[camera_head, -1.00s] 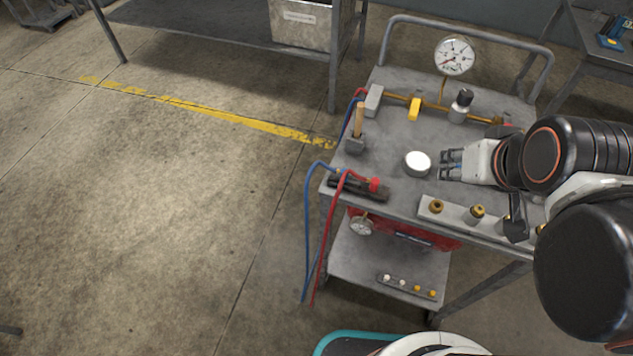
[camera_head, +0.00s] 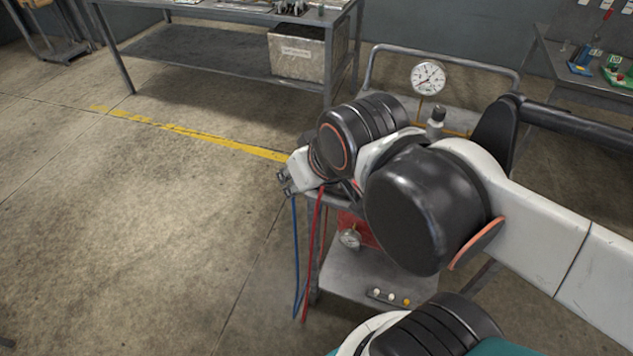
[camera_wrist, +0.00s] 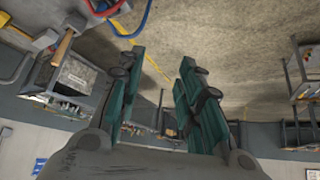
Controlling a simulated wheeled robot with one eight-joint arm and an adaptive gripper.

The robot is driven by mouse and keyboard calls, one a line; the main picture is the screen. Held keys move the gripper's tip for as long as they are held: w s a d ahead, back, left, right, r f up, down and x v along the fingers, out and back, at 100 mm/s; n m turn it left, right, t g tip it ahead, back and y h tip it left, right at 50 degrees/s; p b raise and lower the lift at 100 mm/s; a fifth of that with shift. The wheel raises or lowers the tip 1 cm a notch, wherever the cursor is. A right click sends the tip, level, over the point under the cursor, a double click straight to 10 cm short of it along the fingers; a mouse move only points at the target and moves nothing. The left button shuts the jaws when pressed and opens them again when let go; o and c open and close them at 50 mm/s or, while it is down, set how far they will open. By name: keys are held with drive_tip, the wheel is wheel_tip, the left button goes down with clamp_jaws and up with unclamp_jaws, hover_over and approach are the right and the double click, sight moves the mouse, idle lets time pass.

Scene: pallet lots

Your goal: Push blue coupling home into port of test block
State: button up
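My gripper (camera_head: 284,181) is at the cart's left edge, with its fingers pointing left over the floor side. In the wrist view my gripper (camera_wrist: 160,62) has its two teal fingers apart, with nothing visible between them. A blue hose (camera_head: 295,255) and a red hose (camera_head: 313,255) hang down the cart's side below it. In the wrist view the blue hose (camera_wrist: 147,20) curves close to the left fingertip; I cannot tell whether they touch. My arm hides most of the cart top in the head view. I cannot make out the blue coupling or the test block's port.
A pressure gauge (camera_head: 428,77) stands at the cart's back. The lower shelf (camera_head: 350,280) holds small fittings. A wooden-handled hammer (camera_wrist: 62,47) shows in the wrist view. A workbench (camera_head: 200,55) stands behind; the floor at left is clear.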

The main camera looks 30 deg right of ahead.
drive_tip(key=shift+o, duration=0.9)
drive_tip(key=w+d+r+m+g+p, duration=0.2)
drive_tip(key=w+m, duration=0.2)
drive_tip(key=w, duration=0.2)
drive_tip(key=w+d+r+m+g+p, duration=0.1)
drive_tip(key=w+d+r+m+p, duration=0.15)
drive_tip(key=w, duration=0.45)
drive_tip(key=d+f+m+g+p, duration=0.3)
drive_tip(key=d+f+m, duration=0.3)
drive_tip(key=d+f, duration=0.3)
drive_tip(key=shift+s+d+f+g+p, duration=0.3)
drive_tip(key=shift+s+f+g+p, duration=0.1)
drive_tip(key=shift+f+g, duration=0.25)
drive_tip(key=shift+f, duration=0.1)
wheel_tip(320, 180, down, 8)
drive_tip(key=b, duration=0.3)
drive_tip(key=shift+f, duration=0.25)
drive_tip(key=shift+w, duration=0.1)
